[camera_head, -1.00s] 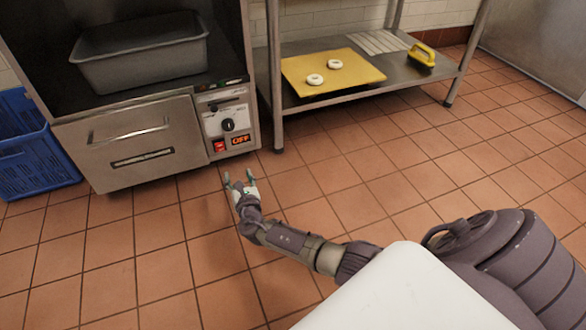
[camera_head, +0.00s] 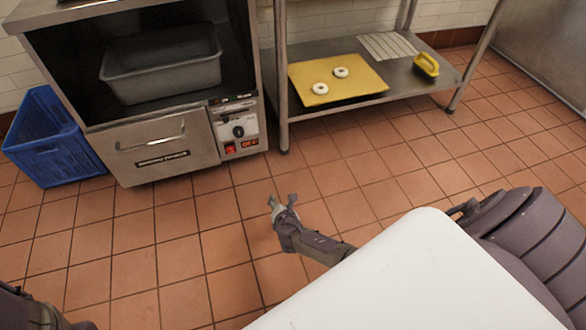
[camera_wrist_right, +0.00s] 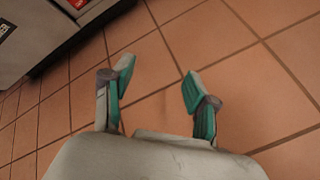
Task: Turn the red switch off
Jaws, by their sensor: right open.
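The red switch (camera_head: 230,149) is on the lower front panel of the steel oven-like unit (camera_head: 164,152), left of an orange-lit OFF sign (camera_head: 250,142) and below a black knob (camera_head: 238,131). Whether the switch is pressed is too small to tell. My right gripper (camera_head: 282,199) is open and empty above the tiled floor, in front and to the right of the switch, clearly apart from it. In the right wrist view its two fingers (camera_wrist_right: 157,84) are spread with only floor between them. A red patch, probably the switch (camera_wrist_right: 78,3), shows at the top edge there. My left gripper is not visible.
A blue crate (camera_head: 48,140) stands left of the unit. The floor before the unit is clear. A grey pan (camera_head: 160,68) sits inside the unit.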

